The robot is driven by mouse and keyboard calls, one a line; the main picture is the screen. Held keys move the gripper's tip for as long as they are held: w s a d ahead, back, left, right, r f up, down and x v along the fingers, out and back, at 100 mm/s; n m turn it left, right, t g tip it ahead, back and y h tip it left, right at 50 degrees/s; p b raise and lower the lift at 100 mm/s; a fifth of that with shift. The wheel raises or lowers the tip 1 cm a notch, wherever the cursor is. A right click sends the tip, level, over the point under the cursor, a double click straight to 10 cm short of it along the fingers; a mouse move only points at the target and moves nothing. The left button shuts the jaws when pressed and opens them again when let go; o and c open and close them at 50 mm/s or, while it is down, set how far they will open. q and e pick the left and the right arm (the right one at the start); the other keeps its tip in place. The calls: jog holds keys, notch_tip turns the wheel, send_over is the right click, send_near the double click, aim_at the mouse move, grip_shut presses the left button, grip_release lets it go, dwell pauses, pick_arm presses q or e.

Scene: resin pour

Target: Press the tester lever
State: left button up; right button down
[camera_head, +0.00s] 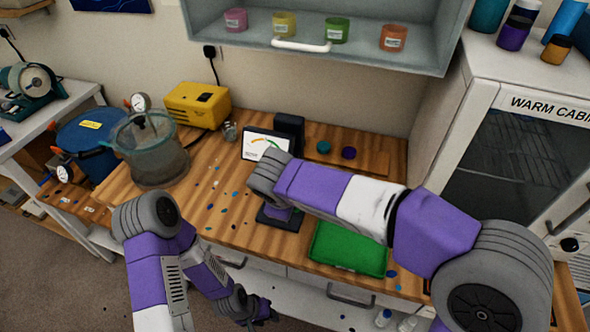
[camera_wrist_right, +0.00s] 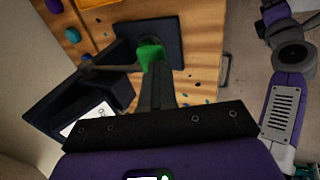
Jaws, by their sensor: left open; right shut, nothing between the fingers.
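The tester has a white dial face (camera_head: 265,147), a dark column (camera_head: 289,128) and a dark base (camera_head: 285,222) on the wooden bench. In the right wrist view, its dark base (camera_wrist_right: 178,42) and white dial (camera_wrist_right: 88,128) show, with a thin bar (camera_wrist_right: 108,68), likely the lever, reaching towards my fingers. My right gripper (camera_wrist_right: 153,75) is shut and empty over the base. A green piece (camera_wrist_right: 151,53) shows at its fingertips; I cannot tell whether they touch the bar. In the head view my right arm hides the lever. My left gripper (camera_head: 262,312) is open, low before the bench front.
A green tray (camera_head: 348,250) lies right of the tester. A clear pot (camera_head: 150,150), a blue pot (camera_head: 90,145) and a yellow box (camera_head: 198,104) stand at left. The warm cabinet (camera_head: 520,150) is at right. Coloured chips lie scattered on the bench.

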jog(key=shift+g+h, duration=0.3)
jog(key=shift+g, duration=0.2)
jog(key=shift+s+d+f, duration=0.15)
jog(key=shift+d+f, duration=0.05)
jog(key=shift+f, duration=0.9)
jog(key=shift+s+d+f, duration=0.15)
jog(key=shift+f, duration=0.9)
notch_tip(320, 180, up, 18)
jog(key=s+a+t+p, duration=0.1)
jog(key=p, duration=0.5)
jog(key=shift+p, duration=0.4)
jog(key=shift+r, duration=0.1)
